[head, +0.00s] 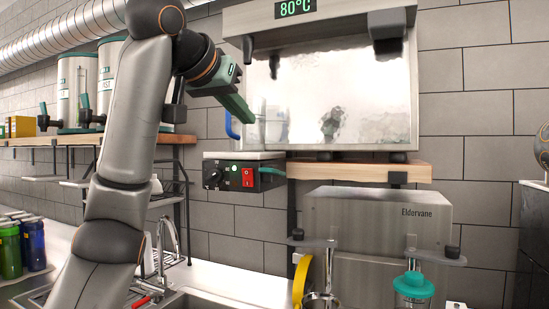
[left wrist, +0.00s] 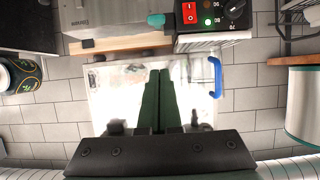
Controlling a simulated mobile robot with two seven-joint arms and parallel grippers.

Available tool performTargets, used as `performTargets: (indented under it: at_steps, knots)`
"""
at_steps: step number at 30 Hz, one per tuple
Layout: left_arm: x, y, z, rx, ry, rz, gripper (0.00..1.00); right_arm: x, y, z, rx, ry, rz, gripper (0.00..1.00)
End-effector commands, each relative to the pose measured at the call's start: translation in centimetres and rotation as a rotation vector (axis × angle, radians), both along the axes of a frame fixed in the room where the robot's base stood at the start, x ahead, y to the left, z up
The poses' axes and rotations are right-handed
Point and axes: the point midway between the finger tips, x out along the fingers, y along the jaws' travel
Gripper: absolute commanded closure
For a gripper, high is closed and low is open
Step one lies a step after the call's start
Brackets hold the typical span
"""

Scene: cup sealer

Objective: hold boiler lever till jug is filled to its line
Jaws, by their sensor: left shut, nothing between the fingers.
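The steel boiler (head: 350,95) with an 80°C display stands on a wooden shelf; its shiny front also shows upside down in the left wrist view (left wrist: 105,95). A blue handle (head: 232,125), apparently the jug's, shows at the boiler's lower left and again in the left wrist view (left wrist: 215,77). The jug's body looks clear and is hard to make out; I cannot see its line or water level. A black fitting (head: 388,45) sits at the boiler's upper right; I cannot tell which part is the lever. My left gripper (head: 248,117) is shut and empty before the boiler's left side. My right gripper is out of view.
A control box (head: 240,175) with a dial and red switch is below the blue handle.

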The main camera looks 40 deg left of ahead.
Motion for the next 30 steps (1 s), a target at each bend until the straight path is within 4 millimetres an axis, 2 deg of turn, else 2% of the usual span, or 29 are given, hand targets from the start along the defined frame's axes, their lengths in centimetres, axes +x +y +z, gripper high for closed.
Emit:
performTargets:
  at_steps: [14, 30]
  knots:
    - [0.2, 0.0, 0.0, 0.001, 0.000, 0.000, 1.00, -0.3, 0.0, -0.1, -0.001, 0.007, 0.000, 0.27]
    - [4.7, 1.3, -2.1, -0.002, 0.005, -0.004, 1.00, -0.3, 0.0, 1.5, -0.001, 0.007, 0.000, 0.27]
